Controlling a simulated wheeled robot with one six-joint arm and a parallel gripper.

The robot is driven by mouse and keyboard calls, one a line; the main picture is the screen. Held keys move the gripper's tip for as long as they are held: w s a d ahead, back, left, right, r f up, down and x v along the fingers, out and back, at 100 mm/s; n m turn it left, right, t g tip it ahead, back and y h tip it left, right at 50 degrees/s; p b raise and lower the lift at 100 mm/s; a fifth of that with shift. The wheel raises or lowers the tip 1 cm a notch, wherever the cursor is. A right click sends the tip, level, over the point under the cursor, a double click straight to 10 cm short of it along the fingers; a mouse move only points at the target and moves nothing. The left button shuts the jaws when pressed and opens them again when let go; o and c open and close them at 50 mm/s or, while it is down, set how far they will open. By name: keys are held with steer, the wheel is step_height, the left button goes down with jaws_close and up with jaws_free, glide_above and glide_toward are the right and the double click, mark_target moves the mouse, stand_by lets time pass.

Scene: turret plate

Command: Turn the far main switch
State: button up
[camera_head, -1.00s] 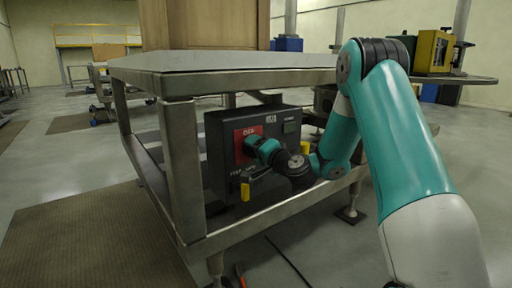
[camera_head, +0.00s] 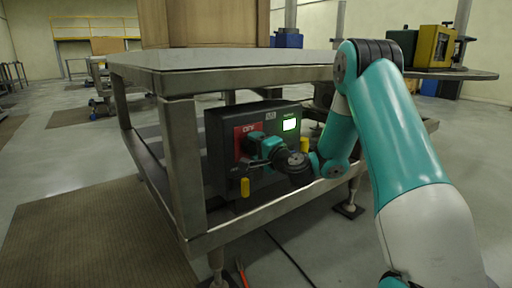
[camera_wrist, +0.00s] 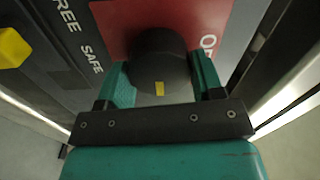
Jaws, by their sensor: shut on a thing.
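The main switch is a round black knob (camera_wrist: 158,62) with a yellow mark on its lower edge in the wrist view. It sits on a red plate (camera_wrist: 115,18), which also shows on the dark switch box (camera_head: 222,128) under the steel table in the head view. Letters on the plate are only partly readable. My gripper (camera_wrist: 161,78) has one teal finger on each side of the knob and is shut on it. In the head view my gripper (camera_head: 258,150) reaches the box front and hides the knob.
The steel table's top (camera_head: 240,59), leg and lower rail (camera_head: 270,212) frame the box closely.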

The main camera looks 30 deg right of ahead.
steer(key=o, duration=0.9)
steer(key=s+b, duration=1.6)
steer(key=s, duration=0.1)
steer(key=shift+s+d+f, duration=0.1)
steer(key=shift+s+d, duration=0.15)
steer(key=shift+d, duration=0.1)
